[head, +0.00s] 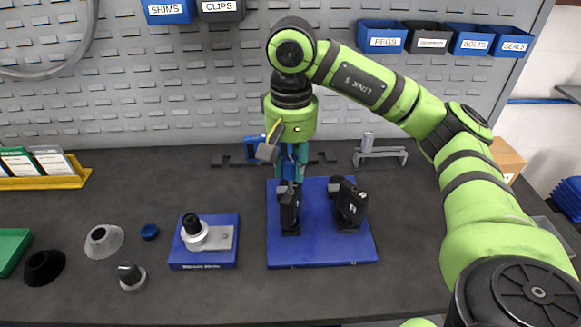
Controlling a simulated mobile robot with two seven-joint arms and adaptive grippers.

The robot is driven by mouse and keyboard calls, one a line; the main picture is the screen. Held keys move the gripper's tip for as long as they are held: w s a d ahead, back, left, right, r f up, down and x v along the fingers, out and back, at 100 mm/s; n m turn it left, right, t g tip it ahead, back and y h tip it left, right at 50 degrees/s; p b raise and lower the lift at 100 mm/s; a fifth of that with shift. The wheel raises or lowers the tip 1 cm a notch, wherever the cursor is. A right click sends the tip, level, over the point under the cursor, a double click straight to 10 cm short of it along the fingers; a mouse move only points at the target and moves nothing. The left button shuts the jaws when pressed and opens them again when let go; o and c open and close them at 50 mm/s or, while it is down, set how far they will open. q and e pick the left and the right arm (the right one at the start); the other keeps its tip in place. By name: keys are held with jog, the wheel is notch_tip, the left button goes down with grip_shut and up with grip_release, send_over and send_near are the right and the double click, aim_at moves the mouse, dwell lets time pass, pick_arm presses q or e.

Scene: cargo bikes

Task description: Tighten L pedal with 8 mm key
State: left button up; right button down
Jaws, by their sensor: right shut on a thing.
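Two black pedals stand upright on a blue plate (322,254): the left one (289,213) and the right one (350,204). My right gripper (291,172) points down just behind and above the left pedal. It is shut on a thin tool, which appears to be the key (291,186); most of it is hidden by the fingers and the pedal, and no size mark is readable. I cannot tell whether the key touches the pedal. My left gripper is not in view.
A smaller blue plate (205,259) with a grey part and black knob stands to the left. Loose cones (104,240) and a knob (131,276) lie further left. A grey bracket (380,152) stands behind. Labelled bins (382,38) hang above. The right front of the table is partly under my arm.

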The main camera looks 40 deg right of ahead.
jog(key=n, duration=0.3)
jog(key=shift+s+f+n, duration=0.1)
jog(key=shift+f+n, duration=0.15)
jog(key=shift+n, duration=0.15)
jog(key=shift+r, duration=0.15)
dwell(0.3)
jog(key=shift+r, duration=0.25)
jog(key=shift+r+p, duration=0.2)
jog(key=shift+p, duration=0.1)
